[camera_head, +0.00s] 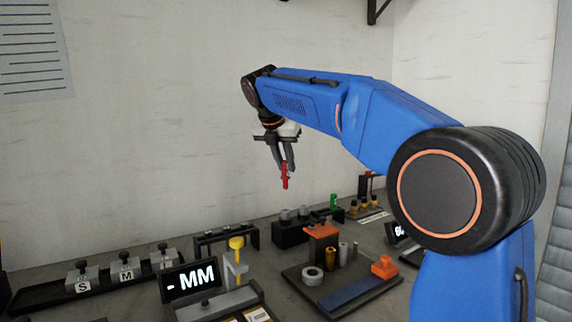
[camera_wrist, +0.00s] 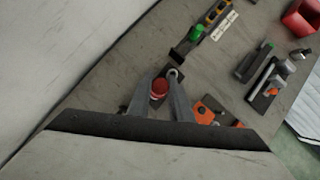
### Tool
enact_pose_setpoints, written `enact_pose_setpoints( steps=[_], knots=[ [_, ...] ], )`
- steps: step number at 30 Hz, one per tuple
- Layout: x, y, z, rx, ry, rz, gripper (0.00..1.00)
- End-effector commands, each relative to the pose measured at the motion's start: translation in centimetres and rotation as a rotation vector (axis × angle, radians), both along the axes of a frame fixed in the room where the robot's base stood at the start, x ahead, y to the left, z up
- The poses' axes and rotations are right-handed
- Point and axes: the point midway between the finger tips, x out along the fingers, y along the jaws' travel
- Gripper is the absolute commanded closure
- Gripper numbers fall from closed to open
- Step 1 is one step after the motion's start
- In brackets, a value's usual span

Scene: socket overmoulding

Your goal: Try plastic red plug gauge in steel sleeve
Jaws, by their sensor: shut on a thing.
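My gripper (camera_head: 282,168) is shut on the red plug gauge (camera_head: 285,181), which hangs upright below the fingers, high above the bench. In the wrist view the round red top of the plug gauge (camera_wrist: 159,87) shows between the two grey fingers. On the dark board below and to the right lie a light grey metal ring (camera_head: 312,276), a brass-coloured cylinder (camera_head: 330,258) and a steel-coloured cylinder (camera_head: 343,254). I cannot tell for sure which of these grey parts is the steel sleeve. The plug gauge is apart from all of them.
An orange-topped fixture (camera_head: 321,231) and an orange block (camera_head: 384,267) stand on the board. A display reading "- MM" (camera_head: 189,282) stands front left, beside a yellow-topped gauge (camera_head: 236,243). Blocks marked S and M (camera_head: 126,270) sit left. A black block (camera_head: 291,234) stands behind. Air around my gripper is clear.

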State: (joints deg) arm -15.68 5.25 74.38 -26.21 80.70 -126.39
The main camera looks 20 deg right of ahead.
Motion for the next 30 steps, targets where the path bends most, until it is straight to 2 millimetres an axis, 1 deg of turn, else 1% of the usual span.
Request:
enact_pose_setpoints(
  steps=[8, 30],
  knots=[
    [0.0, 0.0, -1.0, -0.001, 0.001, -0.001, 1.00],
    [0.0, 0.0, -5.5, -0.001, 0.001, 0.000, 1.00]
  ],
)
